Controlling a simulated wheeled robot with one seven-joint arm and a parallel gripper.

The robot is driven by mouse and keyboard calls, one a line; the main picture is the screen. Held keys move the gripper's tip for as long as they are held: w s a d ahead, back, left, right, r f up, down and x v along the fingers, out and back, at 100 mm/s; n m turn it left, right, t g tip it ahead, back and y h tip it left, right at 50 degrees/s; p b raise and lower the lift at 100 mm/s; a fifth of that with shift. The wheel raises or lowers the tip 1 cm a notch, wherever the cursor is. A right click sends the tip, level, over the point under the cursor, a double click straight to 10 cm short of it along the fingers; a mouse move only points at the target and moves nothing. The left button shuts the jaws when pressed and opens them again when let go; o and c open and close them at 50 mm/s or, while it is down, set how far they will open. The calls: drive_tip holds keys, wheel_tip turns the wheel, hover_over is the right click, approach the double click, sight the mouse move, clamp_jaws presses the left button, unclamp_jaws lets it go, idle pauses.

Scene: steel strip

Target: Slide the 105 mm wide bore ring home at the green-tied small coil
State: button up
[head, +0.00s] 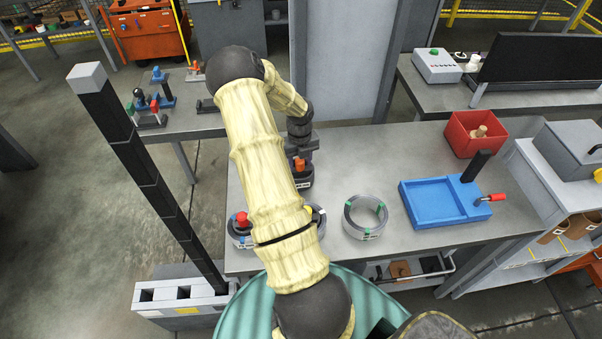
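The green-tied coil (348,222), a ring of steel strip with several green ties, lies on the grey table right of my arm. Its open middle shows bare table. My gripper (299,151) is beyond my forearm, above a dark round piece (305,182) with an orange knob (299,165) and a pale label. My arm partly hides this piece; I cannot read a width on it, or tell whether the gripper touches it. The fingers are too small and hidden to show open or shut.
A blue tray (417,212) and red bin (460,144) stand right. A side table with knobbed pieces (164,101) is left. Table between coil and bin is clear.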

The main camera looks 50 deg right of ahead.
drive_tip(key=c, duration=0.8)
drive_tip(key=shift+r+p, duration=1.85)
drive_tip(key=shift+r, duration=0.2)
